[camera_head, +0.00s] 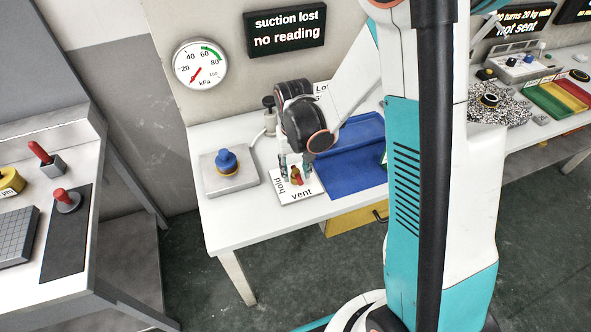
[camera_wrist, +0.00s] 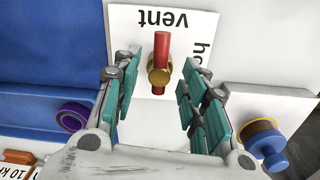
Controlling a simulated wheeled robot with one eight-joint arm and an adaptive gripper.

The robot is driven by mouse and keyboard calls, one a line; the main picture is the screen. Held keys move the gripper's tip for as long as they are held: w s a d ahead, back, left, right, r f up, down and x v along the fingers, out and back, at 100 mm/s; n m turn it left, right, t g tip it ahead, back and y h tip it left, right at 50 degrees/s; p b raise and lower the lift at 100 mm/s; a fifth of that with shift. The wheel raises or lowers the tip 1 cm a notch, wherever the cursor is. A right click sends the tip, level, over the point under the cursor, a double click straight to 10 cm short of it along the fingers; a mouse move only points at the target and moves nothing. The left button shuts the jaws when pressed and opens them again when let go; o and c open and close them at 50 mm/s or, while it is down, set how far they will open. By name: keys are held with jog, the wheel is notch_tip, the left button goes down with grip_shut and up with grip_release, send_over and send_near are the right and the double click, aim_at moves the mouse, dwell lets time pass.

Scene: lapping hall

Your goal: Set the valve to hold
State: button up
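The valve has a red lever on a brass hub (camera_wrist: 160,76) on a white plate (camera_wrist: 129,28) marked "vent" and "hold". In the wrist view the lever stands straight up and down, its upper end toward "vent", with "hold" off to the right. In the head view the valve (camera_head: 296,176) is small and partly covered by my gripper (camera_head: 294,168). My gripper (camera_wrist: 158,108) points down over the valve. Its teal-padded fingers are spread on either side of the lever, with gaps on both sides. Nothing is held.
A gauge (camera_head: 200,65) has its red needle low, outside the green band. A black sign (camera_head: 285,31) reads "suction lost, no reading". A blue knob (camera_head: 226,161) on a grey block stands left of the valve; a blue tray (camera_head: 350,160) lies close on the right.

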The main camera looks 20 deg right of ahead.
grip_shut()
jog(key=shift+m, duration=0.4)
jog(key=m+b, duration=0.1)
jog(key=m, duration=0.2)
jog(key=shift+m, duration=0.4)
jog(key=m, duration=0.4)
jog(key=shift+b, duration=0.3)
jog(key=m, duration=0.5)
jog(key=m+b, duration=0.1)
jog(key=m, duration=0.3)
jog(key=shift+w, duration=0.1)
jog(key=shift+m, duration=0.3)
